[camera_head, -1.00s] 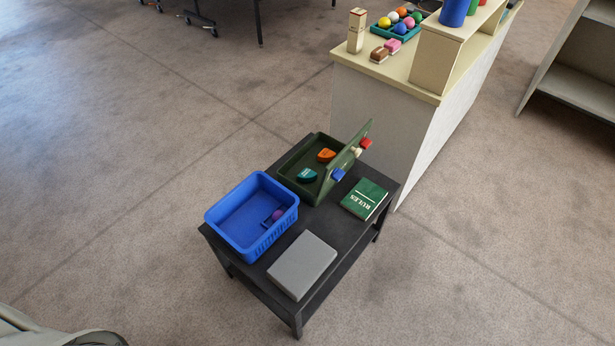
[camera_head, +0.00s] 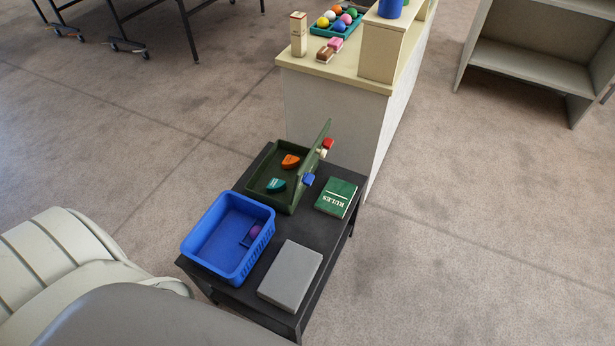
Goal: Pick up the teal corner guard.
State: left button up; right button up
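The teal corner guard (camera_head: 276,185) is a small rounded piece lying inside an open dark green case (camera_head: 256,182), near its front left. An orange piece (camera_head: 290,161) lies behind it in the same case. The case's lid stands up on its right side, with red, white and blue pieces along its outer face. The case rests on the far part of a low dark table (camera_head: 319,233). Neither of my grippers shows in the head view. Pale and grey parts of my own body fill the lower left corner.
On the table, a blue basket (camera_head: 202,265) holding a purple ball (camera_head: 255,231) stands front left, a grey box (camera_head: 290,275) front right, and a green rules book (camera_head: 336,197) right. A cream-topped counter (camera_head: 335,72) stands close behind. Floor at left and right is open.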

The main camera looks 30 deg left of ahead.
aim_at(275, 186)
jog(key=k+j+z, duration=0.15)
jog(key=j, duration=0.35)
jog(key=k+j+z, duration=0.15)
jog(key=j, duration=0.3)
jog(key=k+j+z, duration=0.15)
jog(key=j, duration=0.3)
jog(key=k+j+z, duration=0.15)
jog(key=k+j, duration=0.2)
jog(key=k+j+z, duration=0.15)
jog(key=j, duration=0.3)
jog(key=k, duration=0.1)
